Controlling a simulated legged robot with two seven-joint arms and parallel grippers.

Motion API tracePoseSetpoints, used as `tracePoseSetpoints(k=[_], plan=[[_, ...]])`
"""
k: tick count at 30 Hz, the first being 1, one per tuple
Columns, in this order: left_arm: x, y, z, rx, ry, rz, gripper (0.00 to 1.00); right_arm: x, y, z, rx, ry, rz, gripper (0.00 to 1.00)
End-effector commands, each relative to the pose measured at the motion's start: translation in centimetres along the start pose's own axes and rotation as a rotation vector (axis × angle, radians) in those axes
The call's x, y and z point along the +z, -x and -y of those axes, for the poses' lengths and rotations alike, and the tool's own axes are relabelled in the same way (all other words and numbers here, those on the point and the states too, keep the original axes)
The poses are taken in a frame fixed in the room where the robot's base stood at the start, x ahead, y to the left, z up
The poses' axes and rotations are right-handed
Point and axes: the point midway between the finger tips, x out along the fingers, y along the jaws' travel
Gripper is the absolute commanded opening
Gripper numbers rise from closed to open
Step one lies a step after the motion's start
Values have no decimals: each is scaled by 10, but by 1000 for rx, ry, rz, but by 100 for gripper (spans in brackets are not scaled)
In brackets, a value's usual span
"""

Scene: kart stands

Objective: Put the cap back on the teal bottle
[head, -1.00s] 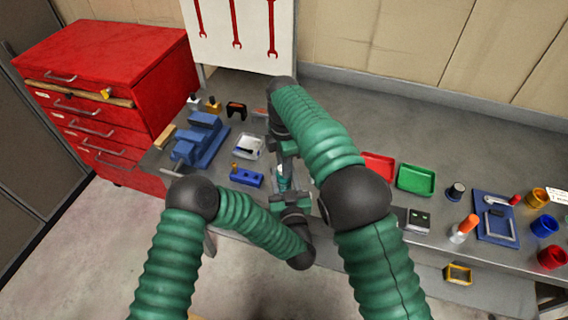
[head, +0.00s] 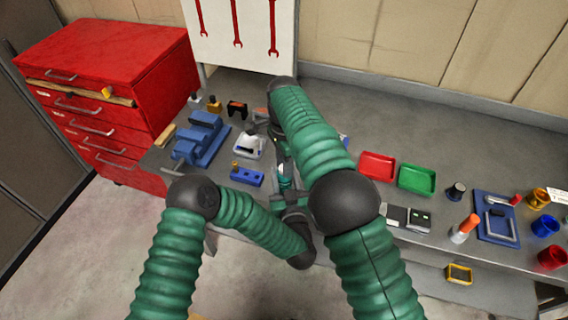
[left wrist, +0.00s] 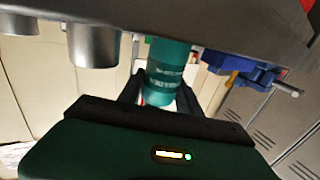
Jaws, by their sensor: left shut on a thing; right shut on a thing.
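The teal bottle (left wrist: 166,72) stands between the two fingers of my left gripper (left wrist: 160,94) in the left wrist view, and the fingers are shut on it. In the head view only a small part of the bottle (head: 284,170) shows, above my left gripper (head: 289,197) near the bench's front edge. My right gripper (head: 279,150) is just beyond the bottle, partly hidden behind my right arm. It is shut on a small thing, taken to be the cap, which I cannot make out. Whether the cap touches the bottle cannot be told.
A blue vise (head: 200,140), a white tray (head: 249,146) and a blue block (head: 247,176) lie left of the grippers. A red tray (head: 378,166), a green tray (head: 417,179) and an orange-topped bottle (head: 465,229) stand to the right. The bench behind is mostly clear.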

Motion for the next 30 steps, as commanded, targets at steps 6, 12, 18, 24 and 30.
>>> tracePoseSetpoints(k=[6, 12, 18, 24, 30], plan=[[1, 2, -2, 6, 1, 3, 0, -2, 2, 3, -13, 3, -4, 41], [1, 1, -1, 3, 0, 2, 0, -2, 1, 2, -9, 5, -3, 50], [1, 1, 0, 1, 0, 2, 0, -1, 4, 2, -7, 6, -2, 50], [1, 0, 0, 0, -1, 2, 0, -1, 33, 2, -9, 7, -2, 50], [1, 0, 0, 0, -1, 2, 0, -1, 46, 1, -5, 7, -2, 50]])
